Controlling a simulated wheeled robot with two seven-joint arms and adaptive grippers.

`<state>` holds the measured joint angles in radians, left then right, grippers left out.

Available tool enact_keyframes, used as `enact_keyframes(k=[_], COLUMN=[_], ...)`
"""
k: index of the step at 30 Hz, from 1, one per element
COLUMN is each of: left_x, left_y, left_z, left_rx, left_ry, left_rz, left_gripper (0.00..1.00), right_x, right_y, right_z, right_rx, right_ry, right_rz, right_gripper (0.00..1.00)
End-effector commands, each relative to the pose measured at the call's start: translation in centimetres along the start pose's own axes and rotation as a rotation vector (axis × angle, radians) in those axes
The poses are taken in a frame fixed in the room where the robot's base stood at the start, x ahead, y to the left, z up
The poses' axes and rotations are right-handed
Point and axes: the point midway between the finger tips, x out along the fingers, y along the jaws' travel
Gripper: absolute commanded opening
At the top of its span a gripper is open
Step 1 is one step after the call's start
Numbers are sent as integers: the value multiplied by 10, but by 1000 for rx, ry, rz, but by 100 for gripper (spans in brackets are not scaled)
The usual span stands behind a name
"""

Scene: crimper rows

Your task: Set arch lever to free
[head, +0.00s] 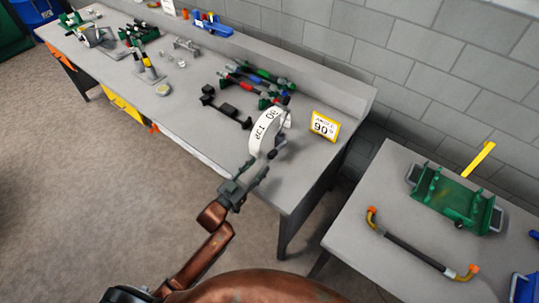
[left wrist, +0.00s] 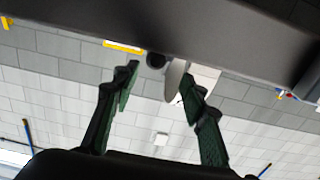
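A white arch-shaped dial (head: 267,132) with black lettering stands near the right end of the long grey bench. A small dark knob (head: 283,125) shows beside it; which part is the arch lever, and its setting, I cannot tell. My left gripper (head: 256,173) is just in front of the dial, over the bench's front edge. In the left wrist view the left gripper (left wrist: 160,76) has its green-padded fingers spread. The dial's pale edge (left wrist: 174,84) shows near the right fingertip, with a round dark knob (left wrist: 155,60) beyond the tips. My right gripper is not in view.
A yellow-framed card (head: 323,126) marked 90° stands right of the dial. Dark and coloured tools (head: 256,82) lie left of it. A second table (head: 361,192) on the right bears a green fixture (head: 455,199) and a dark pipe (head: 412,250) with orange-tipped bent ends.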

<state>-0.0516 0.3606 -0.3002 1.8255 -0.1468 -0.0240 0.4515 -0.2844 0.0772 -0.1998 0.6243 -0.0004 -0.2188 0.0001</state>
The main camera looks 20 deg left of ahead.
Motion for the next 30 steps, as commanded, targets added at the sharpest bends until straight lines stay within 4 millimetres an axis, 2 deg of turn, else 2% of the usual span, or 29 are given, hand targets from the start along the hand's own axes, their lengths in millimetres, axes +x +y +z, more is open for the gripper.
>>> enact_keyframes(k=[1, 6, 12, 23, 30], left_x=[12, 43, 63, 66, 66], left_y=[3, 7, 7, 5, 5], left_z=[-1, -1, 0, -1, -1], left_rx=[0, 1, 1, 1, 0], left_ry=[3, 3, 1, 1, 1], left_rz=[6, 14, 13, 9, 9], left_gripper=[40, 40, 40, 39, 22], right_x=[2, 5, 7, 8, 8], right_y=[0, -2, -2, 2, 1], right_z=[3, 24, 33, 19, 18], right_rx=[1, 5, 7, 2, 2], right_ry=[-4, -28, -41, -22, -22], right_rz=[0, -2, -2, 2, 2], right_gripper=[40, 40, 40, 40, 40])
